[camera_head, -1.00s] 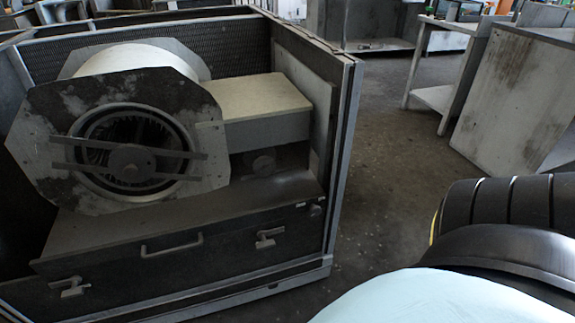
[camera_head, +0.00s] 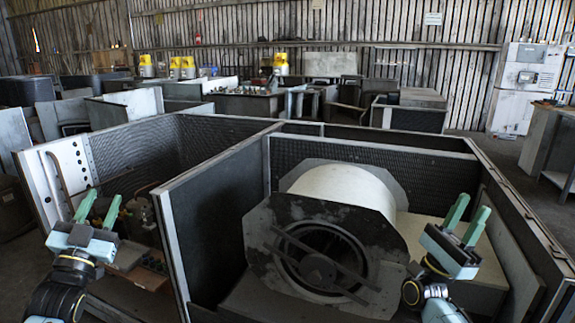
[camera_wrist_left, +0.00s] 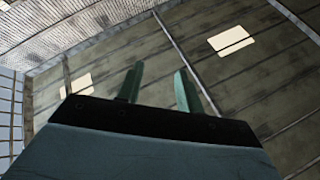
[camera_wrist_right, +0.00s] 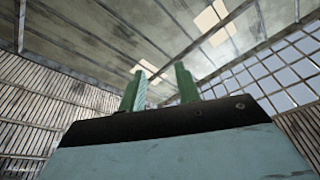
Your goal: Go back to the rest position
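My left gripper (camera_head: 98,208) is raised at the lower left in the head view, its two green fingers apart and pointing up. In the left wrist view the fingers (camera_wrist_left: 158,85) stand apart with nothing between them, against the roof. My right gripper (camera_head: 467,226) is raised at the lower right in front of the blower housing, its fingers also apart and pointing up. In the right wrist view the fingers (camera_wrist_right: 161,85) are apart and empty, with roof and windows behind. The blower (camera_head: 345,188) has a pale drum and dark end plates, and sits inside a metal housing (camera_head: 213,215).
The housing's left compartment holds piping and small parts behind a pale perforated panel (camera_head: 68,165). Behind stand metal bins and benches (camera_head: 245,103). White cabinets (camera_head: 526,85) stand at the back right. Open floor (camera_head: 497,150) lies right of the housing.

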